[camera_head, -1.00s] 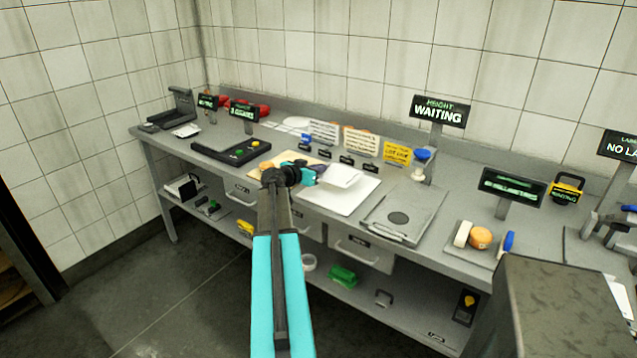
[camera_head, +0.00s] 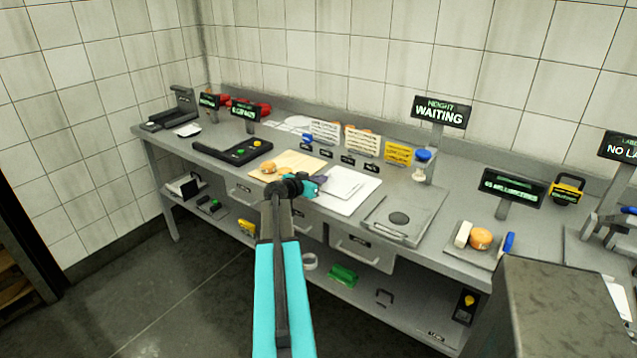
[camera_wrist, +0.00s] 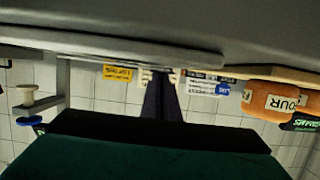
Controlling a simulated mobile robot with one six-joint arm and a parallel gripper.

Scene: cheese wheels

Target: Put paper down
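The white paper (camera_head: 346,182) lies flat, or nearly so, on the white board (camera_head: 334,207) on the bench in the head view. My gripper (camera_head: 324,183) is low over the bench at the paper's left edge, with a dark purple finger showing. In the wrist view, which looks upside down, the dark finger (camera_wrist: 160,100) points toward a pale slab edge (camera_wrist: 110,48). I cannot tell whether the fingers still touch the paper or how far apart they are.
A wooden board (camera_head: 296,162) with an orange-brown piece (camera_head: 269,167) is left of my gripper. A grey scale plate (camera_head: 400,217) is right of the white board. Small labels and upright cards (camera_head: 361,141) stand behind. A black tray (camera_head: 231,148) is farther left.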

